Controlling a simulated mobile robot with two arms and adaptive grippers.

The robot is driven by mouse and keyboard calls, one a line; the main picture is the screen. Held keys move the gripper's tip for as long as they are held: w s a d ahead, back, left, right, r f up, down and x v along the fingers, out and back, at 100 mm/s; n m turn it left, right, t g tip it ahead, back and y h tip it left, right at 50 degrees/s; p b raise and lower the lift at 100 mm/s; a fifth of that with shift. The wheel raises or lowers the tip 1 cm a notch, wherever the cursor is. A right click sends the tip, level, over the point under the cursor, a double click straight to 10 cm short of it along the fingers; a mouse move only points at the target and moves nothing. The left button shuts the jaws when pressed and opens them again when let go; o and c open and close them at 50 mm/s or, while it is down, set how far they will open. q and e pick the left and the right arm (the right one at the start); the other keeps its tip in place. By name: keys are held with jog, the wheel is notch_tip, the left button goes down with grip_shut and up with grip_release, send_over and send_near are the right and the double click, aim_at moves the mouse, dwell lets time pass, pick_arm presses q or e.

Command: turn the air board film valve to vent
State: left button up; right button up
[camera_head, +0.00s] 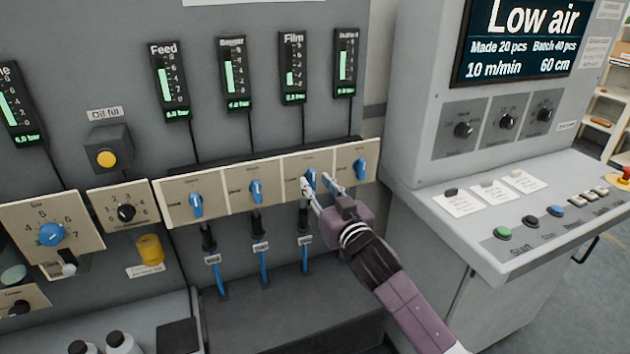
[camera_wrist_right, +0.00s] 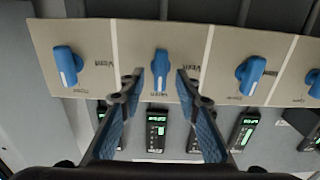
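The film valve is a blue knob (camera_head: 311,177) on the third plate of the valve row, below the Film gauge (camera_head: 292,68). In the right wrist view, which is upside down, the knob (camera_wrist_right: 160,70) stands upright in the middle of its plate. Its white mark faces the lower label, which seems to read "Open"; a "Vent" label sits to the knob's right. My right gripper (camera_head: 318,184) is at this knob, its fingers (camera_wrist_right: 160,78) spread on either side with visible gaps. It is open and holds nothing. My left gripper is not in view.
Similar blue knobs stand close on both sides: one to the left (camera_head: 257,191) and one to the right (camera_head: 360,168). Blue hoses (camera_head: 264,262) hang below the row. A control console (camera_head: 500,215) with a "Low air" screen (camera_head: 525,40) juts out at right.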

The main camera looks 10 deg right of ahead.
jog(key=shift+x, duration=0.9)
grip_shut()
